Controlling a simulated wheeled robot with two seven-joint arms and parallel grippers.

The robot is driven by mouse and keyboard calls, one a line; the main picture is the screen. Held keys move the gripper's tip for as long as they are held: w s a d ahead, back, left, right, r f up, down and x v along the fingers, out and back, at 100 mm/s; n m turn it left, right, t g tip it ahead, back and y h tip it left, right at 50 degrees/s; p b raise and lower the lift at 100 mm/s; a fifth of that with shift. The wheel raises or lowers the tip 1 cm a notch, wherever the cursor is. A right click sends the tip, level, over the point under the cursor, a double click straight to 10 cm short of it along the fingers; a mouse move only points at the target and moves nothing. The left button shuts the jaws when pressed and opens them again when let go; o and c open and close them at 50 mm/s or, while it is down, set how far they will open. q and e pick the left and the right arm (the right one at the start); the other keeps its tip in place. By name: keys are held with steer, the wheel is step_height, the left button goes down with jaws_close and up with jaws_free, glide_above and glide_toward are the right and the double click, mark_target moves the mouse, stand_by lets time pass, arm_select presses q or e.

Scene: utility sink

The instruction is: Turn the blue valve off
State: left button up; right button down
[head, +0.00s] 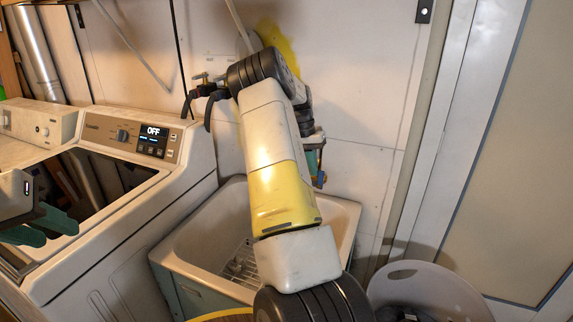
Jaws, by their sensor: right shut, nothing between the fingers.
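A brass tap fitting (205,80) with black hoses stands on the wall above the washer, to the left of my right wrist. I cannot make out a blue handle on it, and my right arm hides part of the wall beside it. My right gripper (315,164) is past the wrist, close to the wall above the sink's back right, and is shut and empty. A small blue and orange spot (320,180) shows at its fingertips; I cannot tell what it is. My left gripper (42,228) is at the left edge over the washer, its teal fingers apart and empty.
The washer (190,160) stands at left with its lid open and its display reading OFF. The utility sink (200,235) is below my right arm, with a wire rack (240,266) inside. A pale basket (425,290) stands at lower right. The right wall is clear.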

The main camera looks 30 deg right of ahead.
mark_target(323, 184)
steer(key=s+d+t+y, duration=0.2)
steer(key=t, duration=0.1)
steer(key=shift+s+r, duration=0.15)
steer(key=shift+r, duration=0.15)
steer(key=s+d+f+t+y, duration=0.1)
steer(key=t+y, duration=0.1)
steer(key=t, duration=0.1)
steer(key=s+d+f+t+y, duration=0.1)
steer(key=s+t+y, duration=0.1)
steer(key=t+y, duration=0.1)
steer(key=s+d+f+t+y, duration=0.1)
steer(key=t+y, duration=0.1)
steer(key=t, duration=0.1)
steer(key=shift+s+d+f+y, duration=0.35)
steer(key=shift+y, duration=0.05)
steer(key=shift+f, duration=0.15)
steer(key=shift+s+d+f, duration=0.1)
steer(key=shift+s+f, duration=0.1)
steer(key=shift+f, duration=0.05)
stand_by(0.4)
